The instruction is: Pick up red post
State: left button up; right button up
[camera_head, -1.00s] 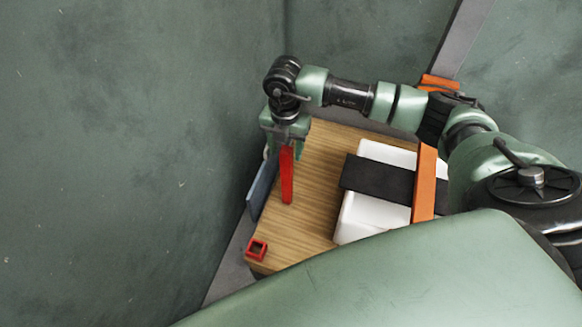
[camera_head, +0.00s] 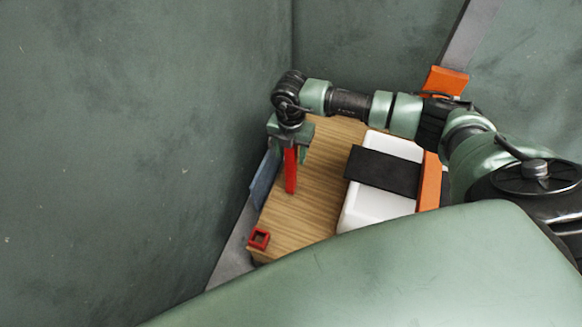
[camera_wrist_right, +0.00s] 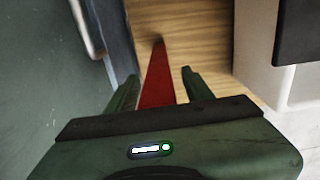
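The red post (camera_head: 291,172) stands upright on the wooden top of the table (camera_head: 318,185), near its left edge. My right gripper (camera_head: 290,152) is above it, pointing down, with one finger on each side of the post's upper part. In the right wrist view the red post (camera_wrist_right: 157,82) runs between the two fingers (camera_wrist_right: 158,76). Gaps show between the post and both fingers, so the gripper looks open around it. The post's top end is hidden by the gripper. My left gripper is not in view.
A small red square socket (camera_head: 259,238) sits at the table's front left corner. A white block with a black band (camera_head: 383,171) and an orange bar (camera_head: 430,182) stand to the right. A blue-grey panel (camera_head: 265,178) is close on the left, and a green wall (camera_head: 150,130) lies beyond.

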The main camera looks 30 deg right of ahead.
grip_shut()
dwell(1.2)
